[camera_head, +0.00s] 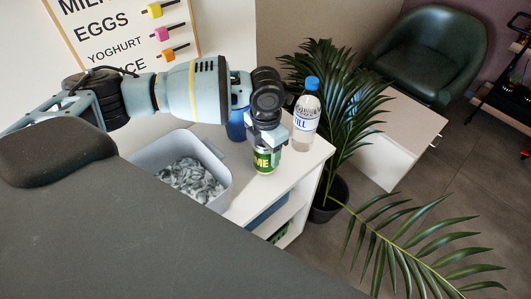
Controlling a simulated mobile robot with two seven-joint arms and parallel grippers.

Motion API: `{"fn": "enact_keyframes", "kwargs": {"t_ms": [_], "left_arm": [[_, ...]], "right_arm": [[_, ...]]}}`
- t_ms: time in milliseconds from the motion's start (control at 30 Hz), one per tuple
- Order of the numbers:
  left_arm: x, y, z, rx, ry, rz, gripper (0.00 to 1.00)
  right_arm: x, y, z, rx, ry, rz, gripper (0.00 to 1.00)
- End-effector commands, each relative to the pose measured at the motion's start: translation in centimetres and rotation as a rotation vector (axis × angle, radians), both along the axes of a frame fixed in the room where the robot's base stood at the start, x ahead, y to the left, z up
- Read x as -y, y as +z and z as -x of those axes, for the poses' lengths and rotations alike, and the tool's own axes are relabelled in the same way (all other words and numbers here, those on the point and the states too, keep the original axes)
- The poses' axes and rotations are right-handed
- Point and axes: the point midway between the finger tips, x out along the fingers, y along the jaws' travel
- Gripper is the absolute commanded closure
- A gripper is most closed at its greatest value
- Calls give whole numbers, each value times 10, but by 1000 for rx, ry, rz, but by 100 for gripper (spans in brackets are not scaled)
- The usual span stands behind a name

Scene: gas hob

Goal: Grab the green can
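The green can (264,161), with white and yellow lettering, stands upright on the white shelf top (290,168) near the middle of the head view. My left arm comes in from the left, and its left gripper (270,139) points down right at the top of the can. The gripper and wrist hide the can's upper part. I cannot tell whether the fingers are closed on the can or only around it. My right gripper is not in view.
A clear water bottle with a blue cap (306,118) stands close to the right of the gripper. A blue object (236,125) stands behind left, partly hidden. A grey bin (217,201) of grey scraps is left of the can. A potted palm (345,110) stands beyond the shelf's right edge.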

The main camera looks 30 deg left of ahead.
Motion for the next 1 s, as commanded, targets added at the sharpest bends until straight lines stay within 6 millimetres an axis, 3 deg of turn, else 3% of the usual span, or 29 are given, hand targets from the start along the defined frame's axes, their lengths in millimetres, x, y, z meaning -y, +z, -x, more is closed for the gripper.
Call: {"fn": "enact_keyframes", "kwargs": {"t_ms": [33,233,567,867,1000], "left_arm": [[0,0,0,0,0,0,51],[0,1,-1,2,0,1,75],[0,4,-1,3,0,1,75],[1,37,-1,4,0,3,75],[26,38,16,1,-8,4,75]], "right_arm": [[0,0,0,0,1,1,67],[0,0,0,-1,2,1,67],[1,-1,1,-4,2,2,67],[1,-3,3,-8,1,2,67],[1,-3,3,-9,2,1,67]]}}
